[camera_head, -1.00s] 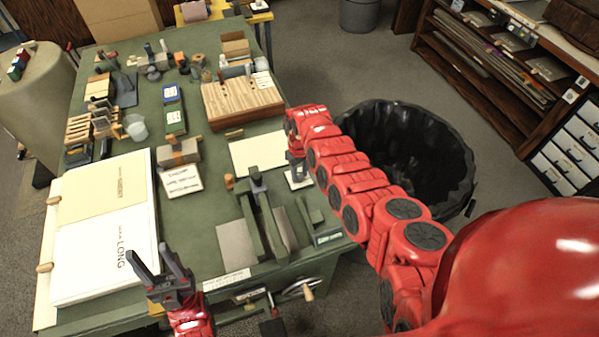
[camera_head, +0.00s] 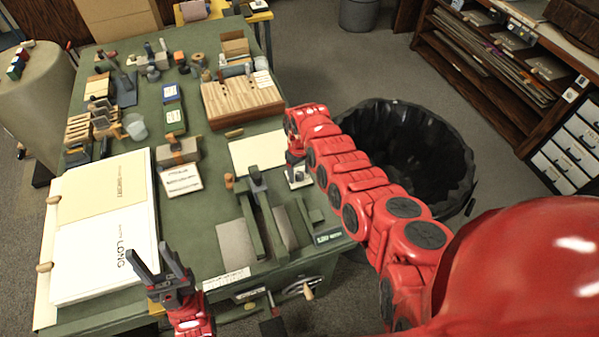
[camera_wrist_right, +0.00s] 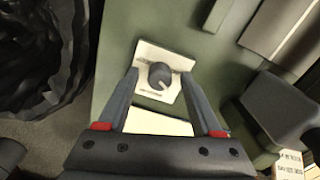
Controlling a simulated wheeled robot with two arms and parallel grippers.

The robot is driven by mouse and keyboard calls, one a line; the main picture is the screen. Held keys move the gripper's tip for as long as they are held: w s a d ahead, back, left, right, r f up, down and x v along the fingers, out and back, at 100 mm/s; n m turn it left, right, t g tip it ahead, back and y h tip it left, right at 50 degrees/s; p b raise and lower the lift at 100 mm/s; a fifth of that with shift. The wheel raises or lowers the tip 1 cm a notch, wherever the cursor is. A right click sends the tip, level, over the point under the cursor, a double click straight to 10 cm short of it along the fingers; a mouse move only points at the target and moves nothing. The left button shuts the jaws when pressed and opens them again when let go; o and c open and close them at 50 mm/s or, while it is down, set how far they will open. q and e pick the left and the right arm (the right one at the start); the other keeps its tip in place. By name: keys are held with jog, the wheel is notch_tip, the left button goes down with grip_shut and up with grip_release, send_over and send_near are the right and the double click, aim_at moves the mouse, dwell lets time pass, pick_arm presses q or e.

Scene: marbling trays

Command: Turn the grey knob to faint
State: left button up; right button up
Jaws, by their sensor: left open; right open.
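The grey knob (camera_wrist_right: 159,75) is round and dark, with a pale pointer mark toward its lower right in the right wrist view. It sits on a white plate (camera_wrist_right: 147,53) with small lettering that I cannot read. In the head view the plate (camera_head: 304,183) lies near the table's right edge. My right gripper (camera_wrist_right: 158,73) is open, with a fingertip on each side of the knob in the wrist view and no clear contact. In the head view this gripper (camera_head: 295,157) is just above the plate. My left gripper (camera_head: 162,257) is open and empty at the table's front left.
A black lined bin (camera_head: 420,150) stands right of the table, beneath my right arm. Green rails (camera_head: 268,222) lie in front of the plate, and a white sheet (camera_head: 257,151) lies beside it. Large LONG and SHORT boards (camera_head: 85,262) fill the front left.

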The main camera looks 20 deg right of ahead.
jog(key=shift+r, duration=0.1)
jog(key=shift+w+r, duration=0.1)
jog(key=shift+r, duration=0.45)
notch_tip(320, 180, up, 8)
jog(key=b, duration=0.2)
notch_tip(320, 180, up, 8)
jog(key=p, duration=0.2)
send_over(299, 173)
jog(key=shift+s, duration=0.2)
